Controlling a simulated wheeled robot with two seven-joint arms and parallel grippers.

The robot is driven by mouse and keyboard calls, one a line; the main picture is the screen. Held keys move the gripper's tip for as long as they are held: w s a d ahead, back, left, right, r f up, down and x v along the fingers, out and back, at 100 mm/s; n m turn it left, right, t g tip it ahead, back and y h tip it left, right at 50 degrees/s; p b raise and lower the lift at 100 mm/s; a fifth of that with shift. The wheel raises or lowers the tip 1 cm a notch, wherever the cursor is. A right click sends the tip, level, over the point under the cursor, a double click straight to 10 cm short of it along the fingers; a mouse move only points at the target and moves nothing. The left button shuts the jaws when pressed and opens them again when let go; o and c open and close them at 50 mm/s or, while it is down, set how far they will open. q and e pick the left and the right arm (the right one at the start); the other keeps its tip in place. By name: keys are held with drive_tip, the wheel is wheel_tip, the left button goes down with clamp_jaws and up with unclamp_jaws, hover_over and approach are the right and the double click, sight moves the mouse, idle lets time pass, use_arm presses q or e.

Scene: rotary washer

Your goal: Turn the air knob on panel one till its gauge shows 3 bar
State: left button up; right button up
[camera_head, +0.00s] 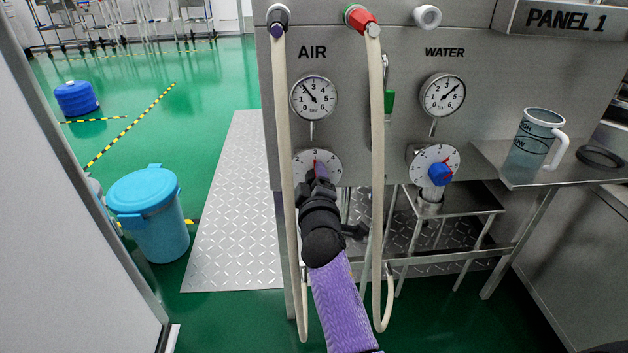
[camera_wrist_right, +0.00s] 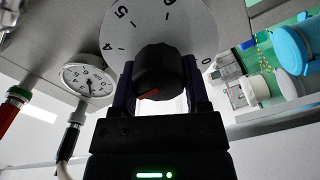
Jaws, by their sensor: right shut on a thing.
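The panel (camera_head: 450,55), labelled PANEL 1, carries the air gauge (camera_head: 313,97) under the word AIR. Its needle points up and left, seemingly near 2, below the 3 at the top. Below it is the white numbered air dial (camera_head: 304,160), partly covered by my right gripper (camera_head: 321,178). In the right wrist view, the two fingers of my right gripper (camera_wrist_right: 160,84) stand on either side of the black air knob (camera_wrist_right: 160,68) and are shut on it. A red mark shows on the knob. My left gripper is not in view.
Cream hoses (camera_head: 376,200) hang on both sides of my right gripper. The water gauge (camera_head: 442,95) and blue water knob (camera_head: 440,174) are to the right. A jug (camera_head: 535,135) stands on the side shelf. A blue bucket (camera_head: 150,215) stands on the floor left.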

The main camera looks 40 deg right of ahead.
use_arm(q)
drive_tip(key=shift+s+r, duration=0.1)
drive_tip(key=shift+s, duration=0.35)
use_arm(e)
drive_tip(key=shift+m, duration=0.3)
